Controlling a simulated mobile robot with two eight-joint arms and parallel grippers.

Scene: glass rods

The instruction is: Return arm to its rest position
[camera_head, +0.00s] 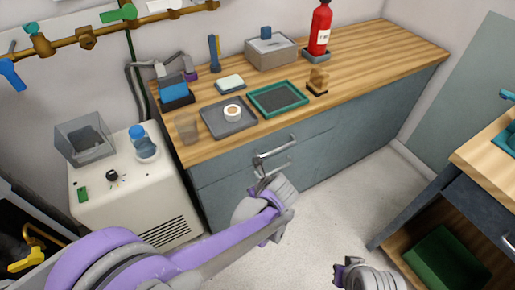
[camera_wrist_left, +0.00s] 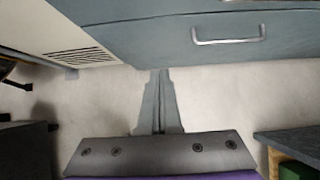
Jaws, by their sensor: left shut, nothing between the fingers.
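My left arm, purple and grey, reaches in from the lower left in the head view. My left gripper (camera_head: 262,182) is in front of the blue-grey cabinet, close to a drawer handle (camera_head: 275,149). In the left wrist view the left gripper's fingers (camera_wrist_left: 159,100) are together, with nothing between them, over pale floor. The handle in that view (camera_wrist_left: 228,40) is up and to the right, apart from the fingers. A grey end of my right arm (camera_head: 368,277) shows at the bottom edge of the head view; its finger state is not clear.
The wooden counter (camera_head: 400,55) holds trays, a tape roll (camera_head: 232,112), a cup (camera_head: 187,128) and a red extinguisher (camera_head: 320,30). A white machine (camera_head: 130,205) stands left. A second bench (camera_head: 480,150) with a green bin (camera_head: 445,258) is right. Floor between is clear.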

